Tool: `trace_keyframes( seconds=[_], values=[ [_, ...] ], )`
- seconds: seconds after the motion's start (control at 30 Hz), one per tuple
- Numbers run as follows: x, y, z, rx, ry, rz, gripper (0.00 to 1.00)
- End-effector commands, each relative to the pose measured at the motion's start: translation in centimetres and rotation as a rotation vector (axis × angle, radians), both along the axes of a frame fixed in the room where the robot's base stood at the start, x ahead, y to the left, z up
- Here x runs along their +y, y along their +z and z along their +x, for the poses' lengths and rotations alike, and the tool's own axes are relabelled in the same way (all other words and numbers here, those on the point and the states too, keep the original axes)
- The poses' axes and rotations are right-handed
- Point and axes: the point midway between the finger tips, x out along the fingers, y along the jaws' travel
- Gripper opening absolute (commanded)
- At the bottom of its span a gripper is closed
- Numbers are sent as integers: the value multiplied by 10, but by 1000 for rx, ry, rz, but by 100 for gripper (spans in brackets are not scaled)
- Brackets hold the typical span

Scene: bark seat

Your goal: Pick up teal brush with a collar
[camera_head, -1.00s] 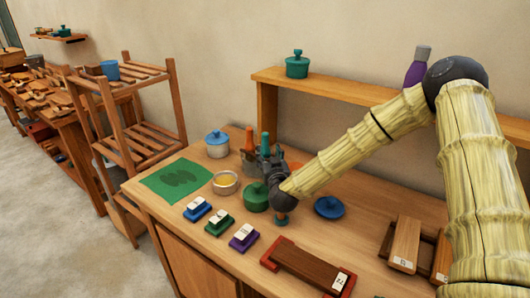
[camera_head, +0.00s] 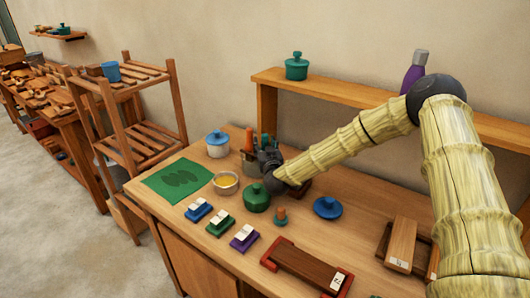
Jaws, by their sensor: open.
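A teal upright handle (camera_head: 265,140), which looks like the teal brush, shows just behind my gripper on the workbench; its lower part and any collar are hidden. An orange handle (camera_head: 249,139) stands to its left, in what looks like a grey holder partly hidden by my gripper. My gripper (camera_head: 266,155) is open, with its dark fingers at the teal handle. I cannot tell whether the fingers are around it or only in front of it.
A green lidded pot (camera_head: 257,199), a yellow-filled bowl (camera_head: 226,183) and a blue-lidded white pot (camera_head: 217,145) stand close by. A small teal and orange piece (camera_head: 281,216) and a blue lid (camera_head: 327,208) lie to the front right. A raised shelf (camera_head: 360,91) runs behind.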

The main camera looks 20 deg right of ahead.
Motion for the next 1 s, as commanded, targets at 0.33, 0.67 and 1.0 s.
trace_keyframes(
  seconds=[0.33,0.67,1.0],
  values=[
    [0,0,0,0,0,0,13],
    [0,0,0,0,0,0,0],
    [0,20,0,-3,1,0,0]
  ],
)
